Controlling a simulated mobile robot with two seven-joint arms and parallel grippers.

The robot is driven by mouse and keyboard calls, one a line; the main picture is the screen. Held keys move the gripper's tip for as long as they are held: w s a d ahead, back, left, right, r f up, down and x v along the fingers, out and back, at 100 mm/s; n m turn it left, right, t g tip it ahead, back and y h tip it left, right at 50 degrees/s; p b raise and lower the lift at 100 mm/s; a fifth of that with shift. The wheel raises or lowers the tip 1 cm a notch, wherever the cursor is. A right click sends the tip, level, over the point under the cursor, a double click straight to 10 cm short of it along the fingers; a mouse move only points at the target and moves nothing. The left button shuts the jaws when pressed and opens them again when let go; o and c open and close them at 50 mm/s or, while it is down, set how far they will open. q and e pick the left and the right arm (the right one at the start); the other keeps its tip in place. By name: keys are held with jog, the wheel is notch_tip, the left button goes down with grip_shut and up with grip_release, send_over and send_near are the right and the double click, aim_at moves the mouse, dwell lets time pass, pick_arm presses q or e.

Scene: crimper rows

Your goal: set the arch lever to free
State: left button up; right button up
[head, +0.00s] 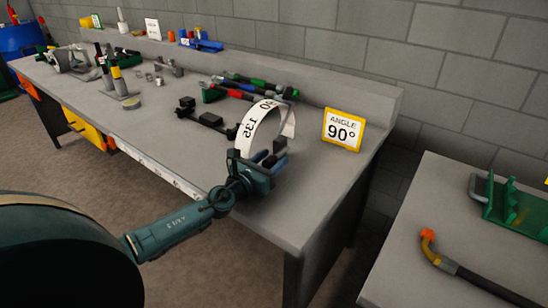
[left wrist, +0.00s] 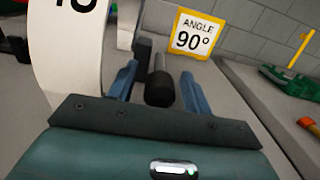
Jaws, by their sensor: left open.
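The white arch (head: 262,118) with printed angle numbers stands upright near the right end of the workbench; part of it fills the left of the left wrist view (left wrist: 68,60). A lever with a black round grip (left wrist: 160,90) and a grey rod shows beside the arch in the left wrist view. My left gripper (head: 270,162) is open at the near side of the arch. In the left wrist view its two blue fingers (left wrist: 160,82) stand on either side of the grip, with visible gaps. The lever's setting cannot be read. My right gripper is out of view.
A yellow-framed sign reading "ANGLE 90°" (head: 343,131) stands right of the arch. A black fixture (head: 207,118) and several coloured-handled tools (head: 240,90) lie left of and behind it. Another table (head: 420,215) at right holds a green bracket (head: 510,205) and a bent hose (head: 455,268).

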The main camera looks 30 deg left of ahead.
pick_arm(q)
jog(key=shift+w, duration=0.75)
jog(key=shift+c, duration=0.2)
grip_shut()
